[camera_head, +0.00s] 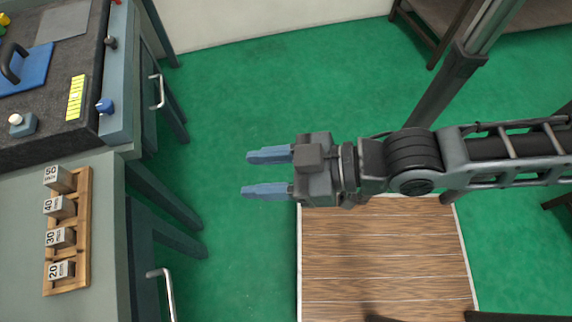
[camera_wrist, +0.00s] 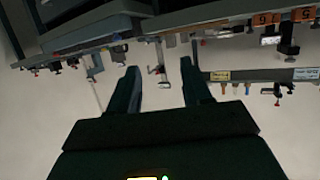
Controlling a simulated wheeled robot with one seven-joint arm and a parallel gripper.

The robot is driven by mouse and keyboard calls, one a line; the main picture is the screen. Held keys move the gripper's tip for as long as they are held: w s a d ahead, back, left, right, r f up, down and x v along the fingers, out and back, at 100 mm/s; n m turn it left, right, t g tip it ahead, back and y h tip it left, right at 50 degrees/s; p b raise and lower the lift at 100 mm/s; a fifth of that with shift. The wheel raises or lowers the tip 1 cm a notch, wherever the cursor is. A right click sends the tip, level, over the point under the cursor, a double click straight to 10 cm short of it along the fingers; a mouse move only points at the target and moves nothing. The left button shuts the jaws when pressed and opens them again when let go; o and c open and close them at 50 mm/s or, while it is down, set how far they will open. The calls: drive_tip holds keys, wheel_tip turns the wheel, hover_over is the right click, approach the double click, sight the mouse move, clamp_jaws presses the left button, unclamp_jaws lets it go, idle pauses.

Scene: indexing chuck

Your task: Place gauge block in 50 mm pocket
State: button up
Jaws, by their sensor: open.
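My gripper (camera_head: 246,174) is open and empty, with its two blue fingers pointing left above the green floor. In the wrist view its fingers (camera_wrist: 160,80) are apart with nothing between them. A wooden rack (camera_head: 84,226) lies on the grey bench at the lower left. It bears grey blocks with number faces: the 50 block (camera_head: 60,179) at the far end, then the 40 block (camera_head: 60,207), the 30 block (camera_head: 61,237) and the 20 block (camera_head: 61,269) nearest. My gripper is well to the right of the rack. I cannot tell how deep each block sits in its pocket.
A dark surface plate (camera_head: 50,128) at upper left bears a blue mat (camera_head: 35,75) with a black handle, a yellow scale (camera_head: 75,97) and a white ball (camera_head: 15,119). A blue knob (camera_head: 105,106) and door handles edge the bench. Green floor lies between bench and gripper.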

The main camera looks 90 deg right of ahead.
drive_tip(key=shift+n+y, duration=0.3)
drive_tip(key=shift+y, duration=0.1)
drive_tip(key=s+r, duration=0.1)
drive_tip(key=s, duration=0.1)
drive_tip(key=s+a+r, duration=0.1)
drive_tip(key=r, duration=0.1)
drive_tip(key=shift+s, duration=0.4)
idle(0.4)
